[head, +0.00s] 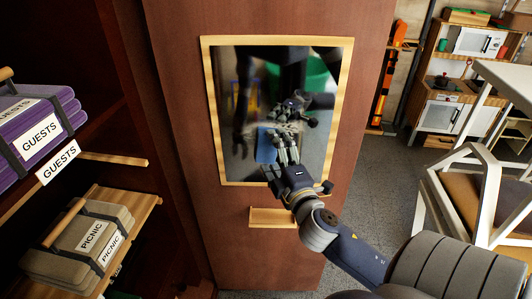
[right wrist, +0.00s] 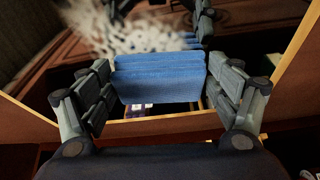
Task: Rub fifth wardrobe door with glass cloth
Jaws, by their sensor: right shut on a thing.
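A reddish-brown wardrobe door (head: 365,62) stands open with a wood-framed mirror (head: 232,170) on it. My right gripper (head: 284,150) is in front of the mirror's lower middle, its fingers pointing at the glass. It is shut on a folded blue glass cloth (head: 266,146). In the right wrist view the cloth (right wrist: 160,78) spans between the two fingers of the right gripper (right wrist: 158,95), close to the mirror. I cannot tell whether the cloth touches the glass. My left gripper shows only as a dark reflection.
A small wooden ledge (head: 272,218) juts out below the mirror. At left, shelves hold a purple bundle marked GUESTS (head: 38,128) and a beige one marked PICNIC (head: 82,240). White chairs (head: 478,190) and a toy kitchen (head: 455,85) stand at right.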

